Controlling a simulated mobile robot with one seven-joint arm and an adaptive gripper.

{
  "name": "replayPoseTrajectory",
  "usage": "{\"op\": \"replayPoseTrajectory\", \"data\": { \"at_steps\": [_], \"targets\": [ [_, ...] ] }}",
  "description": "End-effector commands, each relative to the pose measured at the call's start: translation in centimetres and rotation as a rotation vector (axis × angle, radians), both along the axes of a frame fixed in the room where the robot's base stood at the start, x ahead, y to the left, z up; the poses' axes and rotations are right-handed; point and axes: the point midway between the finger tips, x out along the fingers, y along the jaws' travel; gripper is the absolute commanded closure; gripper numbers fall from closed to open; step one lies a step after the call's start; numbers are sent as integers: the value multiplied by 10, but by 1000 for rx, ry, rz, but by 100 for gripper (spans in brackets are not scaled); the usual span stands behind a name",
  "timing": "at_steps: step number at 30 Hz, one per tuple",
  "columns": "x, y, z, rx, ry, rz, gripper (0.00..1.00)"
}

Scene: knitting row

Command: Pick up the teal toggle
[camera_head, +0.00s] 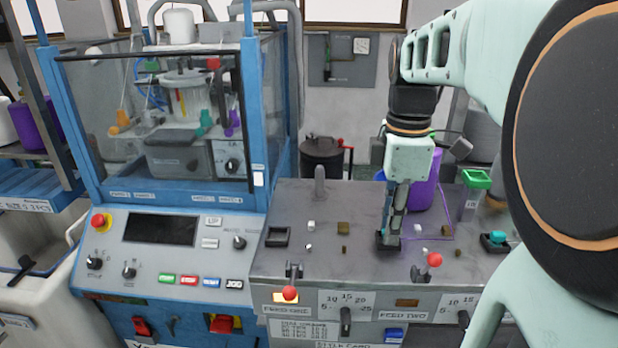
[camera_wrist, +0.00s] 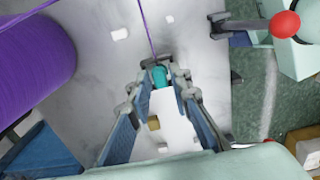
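In the wrist view, the teal toggle (camera_wrist: 160,76) is a small rounded teal piece between my fingertips. My gripper (camera_wrist: 162,82) has its fingers drawn close together, with the tips on both sides of the toggle and seemingly touching it. In the head view, my gripper (camera_head: 389,240) points straight down, its tips low at a small dark holder on the grey worktop (camera_head: 310,262). The fingers hide the toggle there. Another teal piece (camera_head: 497,237) sits in a dark holder farther right.
A purple yarn cone (camera_head: 424,186) stands close behind my gripper. Red-knobbed levers (camera_head: 434,260) (camera_head: 290,293) rise near the worktop's front edge. An empty dark holder (camera_head: 277,236) and several small blocks lie to the left. A green-topped post (camera_head: 475,180) stands at the right.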

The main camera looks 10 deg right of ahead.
Motion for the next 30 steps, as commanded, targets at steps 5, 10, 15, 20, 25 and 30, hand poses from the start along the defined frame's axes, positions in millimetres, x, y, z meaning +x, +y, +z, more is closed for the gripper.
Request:
{"op": "replayPoseTrajectory", "data": {
  "at_steps": [5, 10, 15, 20, 25, 30],
  "targets": [
    [0, 0, 0, 0, 0, 0, 96],
    [0, 0, 0, 0, 0, 0, 96],
    [1, 0, 4, -1, -2, 0, 96],
    [1, 0, 27, -1, -5, 0, 96],
    [1, 0, 62, -1, -4, 0, 96],
    [1, 0, 88, -1, -3, 0, 96]
  ]
}}
